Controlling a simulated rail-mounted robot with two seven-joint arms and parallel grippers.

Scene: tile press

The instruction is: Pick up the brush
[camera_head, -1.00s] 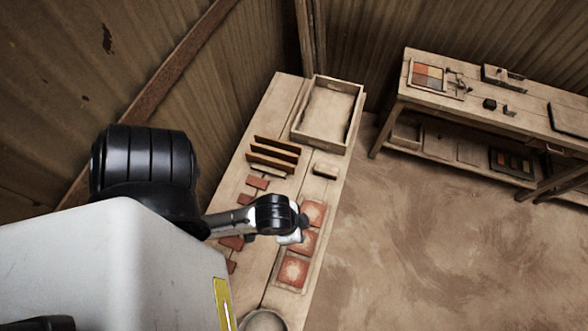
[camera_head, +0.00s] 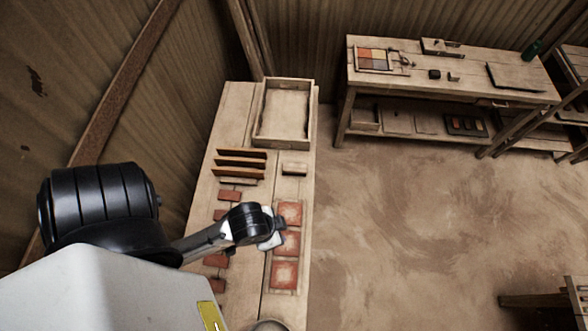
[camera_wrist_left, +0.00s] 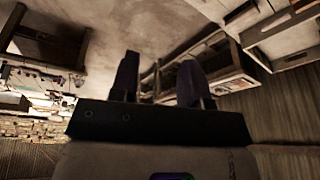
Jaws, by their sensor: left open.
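I cannot make out a brush for certain in either view. A small pale block (camera_head: 294,169) lies on the long bench (camera_head: 228,125), below the wooden tray, too small to identify. My left arm reaches in from the left over the bench, its wrist beside the red tiles (camera_head: 288,213). In the head view its fingers cannot be clearly made out. In the left wrist view my left gripper (camera_wrist_left: 158,75) shows two dark fingers apart with nothing between them. My right gripper is in neither view.
A wooden tray (camera_head: 259,129) stands at the bench's far end, with a slatted rack (camera_head: 240,165) nearer. A bowl rim (camera_head: 270,325) shows at the bottom edge. A second table (camera_head: 400,86) holds a colour-square panel (camera_head: 373,60) and small tools. Open floor (camera_head: 400,215) lies between.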

